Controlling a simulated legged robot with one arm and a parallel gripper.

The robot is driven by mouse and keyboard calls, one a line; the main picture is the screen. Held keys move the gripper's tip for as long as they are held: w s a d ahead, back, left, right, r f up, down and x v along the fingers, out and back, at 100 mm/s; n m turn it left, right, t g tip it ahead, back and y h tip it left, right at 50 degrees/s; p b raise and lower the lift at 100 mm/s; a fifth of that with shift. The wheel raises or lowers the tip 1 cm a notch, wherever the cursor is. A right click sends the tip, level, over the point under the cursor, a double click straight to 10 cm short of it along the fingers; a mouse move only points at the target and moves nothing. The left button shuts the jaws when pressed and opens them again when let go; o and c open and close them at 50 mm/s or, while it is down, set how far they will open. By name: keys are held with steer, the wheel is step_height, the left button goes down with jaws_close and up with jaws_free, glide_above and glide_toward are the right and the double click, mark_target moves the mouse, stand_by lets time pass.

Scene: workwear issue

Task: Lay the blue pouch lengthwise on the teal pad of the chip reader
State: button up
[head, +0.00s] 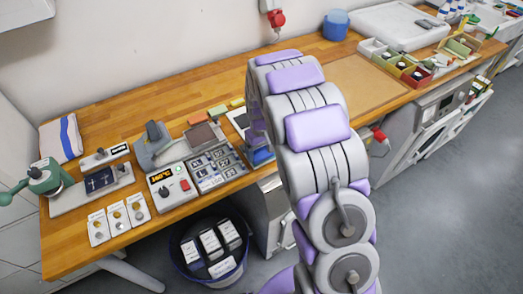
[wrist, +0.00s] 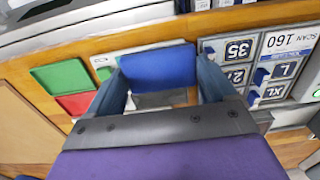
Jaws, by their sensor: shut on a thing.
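In the wrist view the blue pouch (wrist: 158,67) is held between the two fingers of my gripper (wrist: 165,85), which is shut on it. The pouch lies crosswise in the picture, its long side running from finger to finger. Behind it is a pale device, probably the chip reader (wrist: 97,58), with a bit of green-teal surface (wrist: 104,73) showing to the left of the pouch. The pouch and fingers hide most of it, and I cannot tell whether the pouch touches it. In the head view a blue patch, likely the pouch (head: 262,156), shows beside my arm.
A board of number labels (wrist: 262,65) is close on the right in the wrist view. Green (wrist: 62,77) and red (wrist: 76,103) flat pieces lie to the left. In the head view a bucket (head: 208,250) stands below the wooden bench (head: 130,85).

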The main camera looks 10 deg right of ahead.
mark_target(260, 150)
steer(key=shift+w+d+f, duration=0.1)
steer(key=shift+w+d, duration=0.3)
steer(key=shift+w, duration=0.2)
steer(key=shift+w+d+f, duration=0.1)
steer(key=shift+w+d, duration=0.3)
steer(key=shift+w, duration=0.55)
steer(key=shift+w+a, duration=0.1)
steer(key=shift+a, duration=0.2)
steer(key=shift+a+f, duration=0.15)
steer(key=shift+a, duration=0.15)
step_height(260, 150, down, 3)
steer(key=shift+a+f+b, duration=0.1)
steer(key=shift+b, duration=0.5)
steer(key=shift+d, duration=0.65)
steer(key=o, duration=0.6)
steer(key=shift+o, duration=1.3)
steer(key=shift+a, duration=0.65)
